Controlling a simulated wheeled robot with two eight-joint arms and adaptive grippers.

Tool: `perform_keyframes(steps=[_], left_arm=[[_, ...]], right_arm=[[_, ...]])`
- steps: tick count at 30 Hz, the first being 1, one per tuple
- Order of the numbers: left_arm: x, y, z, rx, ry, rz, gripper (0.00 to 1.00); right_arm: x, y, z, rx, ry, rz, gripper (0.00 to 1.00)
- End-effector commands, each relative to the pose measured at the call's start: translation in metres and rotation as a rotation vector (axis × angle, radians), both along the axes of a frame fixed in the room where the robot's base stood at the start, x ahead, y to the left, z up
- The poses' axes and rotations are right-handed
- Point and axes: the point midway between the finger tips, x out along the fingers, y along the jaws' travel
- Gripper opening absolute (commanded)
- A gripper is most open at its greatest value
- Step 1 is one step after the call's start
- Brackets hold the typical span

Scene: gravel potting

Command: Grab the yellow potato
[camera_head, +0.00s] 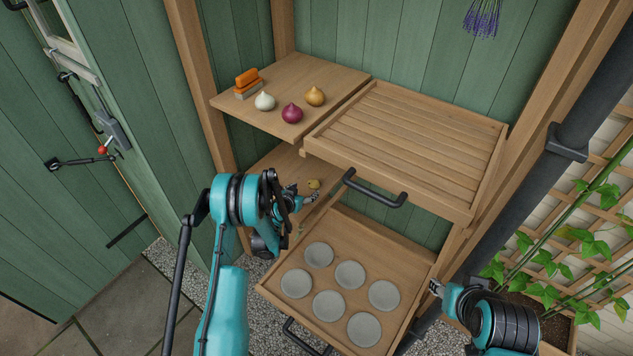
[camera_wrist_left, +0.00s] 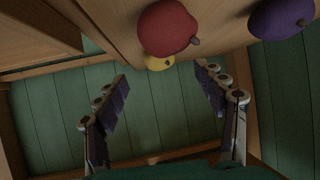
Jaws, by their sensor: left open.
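The yellow potato (camera_head: 314,184) sits on the lower shelf, just beyond my left gripper (camera_head: 300,198). In the left wrist view the yellow potato (camera_wrist_left: 158,63) is partly hidden behind a larger red potato (camera_wrist_left: 167,28). My left gripper's fingers (camera_wrist_left: 163,88) are spread apart and empty, with the red and yellow potatoes in the gap's direction and nothing touched that I can see. My right gripper (camera_head: 436,287) is at lower right, beside the lower tray; its opening is too small to make out.
A purple vegetable (camera_wrist_left: 281,18) lies right of the red one. The upper shelf (camera_head: 335,75) holds bulbs and orange-and-grey blocks. A slatted tray (camera_head: 490,135) with a black handle (camera_head: 374,190) overhangs on the right. A lower tray (camera_head: 415,262) holds several grey discs.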

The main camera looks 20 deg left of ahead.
Motion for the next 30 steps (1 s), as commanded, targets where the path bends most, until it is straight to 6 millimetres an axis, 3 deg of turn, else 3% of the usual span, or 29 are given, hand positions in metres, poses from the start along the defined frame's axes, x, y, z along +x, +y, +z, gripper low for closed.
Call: perform_keyframes(steps=[15, 24, 26, 30], left_arm=[[0.061, -0.013, -0.031, 0.0, 0.0, -0.001, 0.7], [0.066, -0.013, -0.031, 0.0, 0.0, -0.001, 0.7], [0.066, -0.013, -0.031, 0.0, 0.0, -0.001, 0.57], [0.066, -0.013, -0.031, 0.0, 0.001, -0.001, 0.2]], right_arm=[[0.0, 0.0, -0.033, 0.0, 0.0, 0.0, 0.4], [0.0, 0.0, -0.033, 0.0, 0.0, 0.0, 0.4], [0.0, 0.0, -0.032, 0.0, 0.0, 0.0, 0.4], [0.0, 0.0, -0.033, 0.0, 0.0, 0.0, 0.4]])
